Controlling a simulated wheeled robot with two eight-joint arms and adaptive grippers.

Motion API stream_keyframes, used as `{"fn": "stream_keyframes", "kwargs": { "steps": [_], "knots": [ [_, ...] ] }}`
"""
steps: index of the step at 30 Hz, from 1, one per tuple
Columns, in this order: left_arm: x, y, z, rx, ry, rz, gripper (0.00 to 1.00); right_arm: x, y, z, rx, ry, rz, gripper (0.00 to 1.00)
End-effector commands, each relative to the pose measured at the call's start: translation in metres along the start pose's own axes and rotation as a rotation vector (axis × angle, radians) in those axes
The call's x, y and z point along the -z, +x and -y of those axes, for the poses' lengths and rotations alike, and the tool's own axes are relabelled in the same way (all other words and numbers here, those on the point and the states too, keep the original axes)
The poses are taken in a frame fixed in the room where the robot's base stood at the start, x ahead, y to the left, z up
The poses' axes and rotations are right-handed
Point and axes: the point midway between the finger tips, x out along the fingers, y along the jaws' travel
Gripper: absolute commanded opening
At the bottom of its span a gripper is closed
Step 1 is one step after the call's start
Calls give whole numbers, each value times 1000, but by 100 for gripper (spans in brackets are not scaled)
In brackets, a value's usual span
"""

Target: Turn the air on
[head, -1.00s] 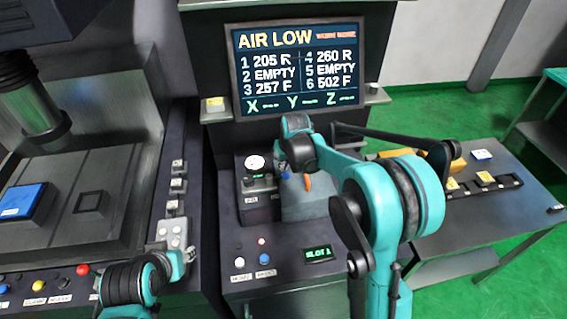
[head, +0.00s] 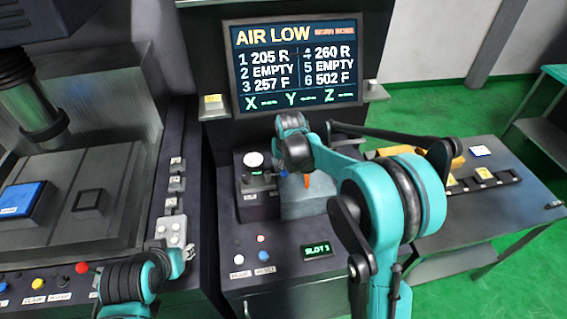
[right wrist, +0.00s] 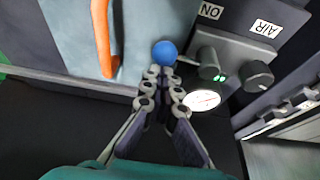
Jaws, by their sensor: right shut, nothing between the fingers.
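The air unit (head: 258,184) stands on the bench below the screen, with a round gauge (head: 253,160) on it. In the right wrist view, a blue ball (right wrist: 164,53) sits on a thin lever from a dark valve (right wrist: 208,65) marked ON, with small green lights. A knob marked AIR (right wrist: 258,75) and the gauge (right wrist: 201,100) are beside it. My right gripper (right wrist: 164,72) is shut and empty, its tips right at the ball; whether they touch it, I cannot tell. My left gripper (head: 188,253) is partly hidden at the lower left.
The screen (head: 297,65) reads AIR LOW. An orange curved handle (right wrist: 102,38) is close beside the ball. A panel with SLOT 3 display (head: 317,250) lies in front. The machine bed (head: 70,240) is at left; a side table (head: 510,215) is at right.

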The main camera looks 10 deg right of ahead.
Motion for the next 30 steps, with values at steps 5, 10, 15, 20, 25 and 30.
{"fn": "stream_keyframes", "kwargs": {
  "steps": [5, 10, 15, 20, 25, 30],
  "knots": [
    [-1, 1, 0, 0, 0, 0, 40, -6, -2, 0, -32, 85, 1, 0],
    [-2, 2, 0, 0, 0, 0, 40, -14, -4, 1, -83, 218, 2, 0],
    [-2, 3, 0, 0, 0, 0, 40, -22, -8, 3, -139, 369, 1, 0],
    [-3, 4, 0, 0, 0, 0, 40, -30, -11, 6, -192, 512, 1, 0],
    [-4, 5, 0, 0, 0, 0, 40, -37, -13, 10, -249, 663, 1, 0],
    [-4, 6, 0, 0, 0, 0, 40, -44, -16, 16, -305, 815, 1, 0]
  ]
}}
